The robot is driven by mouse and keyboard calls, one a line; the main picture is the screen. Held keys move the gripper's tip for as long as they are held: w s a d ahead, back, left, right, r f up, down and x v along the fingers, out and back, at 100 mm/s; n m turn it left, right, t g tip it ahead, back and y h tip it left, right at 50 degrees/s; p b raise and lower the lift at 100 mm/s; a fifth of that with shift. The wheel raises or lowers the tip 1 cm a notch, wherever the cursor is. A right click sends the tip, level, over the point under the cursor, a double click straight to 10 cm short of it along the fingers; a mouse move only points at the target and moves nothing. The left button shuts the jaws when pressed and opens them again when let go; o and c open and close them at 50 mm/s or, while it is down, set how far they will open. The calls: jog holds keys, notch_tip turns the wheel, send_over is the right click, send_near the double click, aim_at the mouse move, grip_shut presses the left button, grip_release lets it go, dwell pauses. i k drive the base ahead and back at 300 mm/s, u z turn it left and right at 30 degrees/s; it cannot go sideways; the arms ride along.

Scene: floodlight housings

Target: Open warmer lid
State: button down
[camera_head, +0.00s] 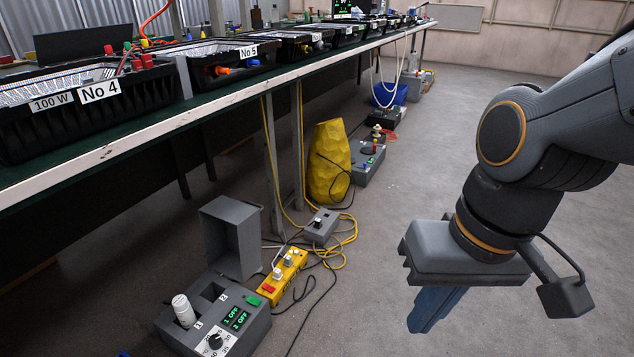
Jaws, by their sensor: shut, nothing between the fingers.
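The warmer (262,325) is a grey box on the floor at the lower left, with green displays reading "1 OFF" and "2 OFF" and a dial. A white bottle (184,310) stands tilted in its left well; the other well looks dark and empty. A grey lid (232,238) stands raised at the warmer's back edge, its hollow side partly showing; its hinge is not clear. My gripper (430,312) points down at the right, well apart from the warmer and lid. Its blue fingers are together, with nothing seen between them.
A yellow switch box (282,275) and a small grey box (320,227) with cables lie right of the warmer. A yellow sack (329,165) stands behind. A long table (150,128) with floodlight housings runs above at the left. The floor around my gripper is clear.

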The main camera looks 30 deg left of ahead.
aim_at(231, 228)
jog(key=u, duration=0.5)
jog(key=i, duration=0.85)
jog(key=u, duration=0.75)
